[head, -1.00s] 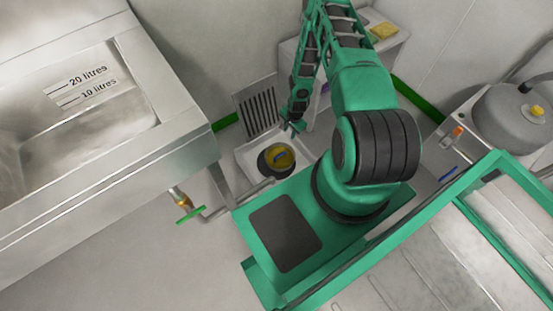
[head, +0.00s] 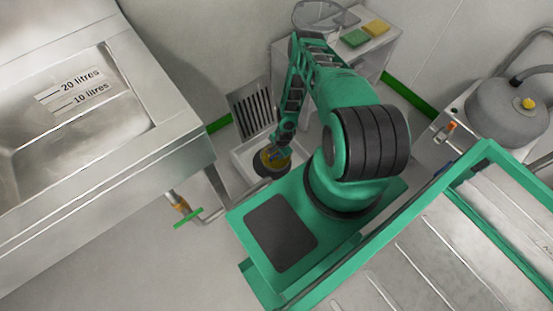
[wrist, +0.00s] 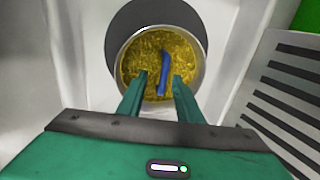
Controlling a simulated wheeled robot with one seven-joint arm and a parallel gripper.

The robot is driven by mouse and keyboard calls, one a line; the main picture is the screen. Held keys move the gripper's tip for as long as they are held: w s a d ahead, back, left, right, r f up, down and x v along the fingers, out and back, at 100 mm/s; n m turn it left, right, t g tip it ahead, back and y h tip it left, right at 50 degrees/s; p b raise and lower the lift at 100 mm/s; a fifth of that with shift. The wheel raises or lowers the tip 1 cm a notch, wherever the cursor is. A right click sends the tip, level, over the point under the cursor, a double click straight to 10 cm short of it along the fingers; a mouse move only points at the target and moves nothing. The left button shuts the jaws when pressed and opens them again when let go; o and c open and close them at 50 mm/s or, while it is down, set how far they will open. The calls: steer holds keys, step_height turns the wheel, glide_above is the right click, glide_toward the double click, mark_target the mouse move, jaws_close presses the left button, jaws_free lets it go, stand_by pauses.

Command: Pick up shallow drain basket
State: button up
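The shallow drain basket (head: 267,166) is a round cup with yellow mottled contents in a dark drain opening in the floor basin (head: 240,158). In the wrist view the basket (wrist: 135,58) has a pale rim, and a blue bar-like handle (wrist: 164,62) lies across its middle. My gripper (head: 277,157) is over the basket and hides part of it in the head view. In the wrist view my gripper (wrist: 159,76) is open, its two green fingers on either side of the blue handle's lower part. I see no clear contact with the handle.
A slotted grate (head: 254,108) stands behind the basin. A shelf (head: 372,48) at the back holds green and yellow pads and a clear bowl (head: 322,15).

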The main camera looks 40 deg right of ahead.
mark_target(276, 155)
steer(key=shift+w+d+f, duration=0.1)
steer(key=shift+w+f, duration=0.2)
steer(key=shift+f, duration=0.5)
steer(key=shift+w+a+f, duration=0.1)
steer(key=shift+w+f, duration=0.2)
steer(key=shift+f, duration=0.5)
steer(key=shift+w+d+f, duration=0.1)
steer(key=shift+w+f, duration=0.2)
steer(key=shift+f, duration=0.5)
jaws_close()
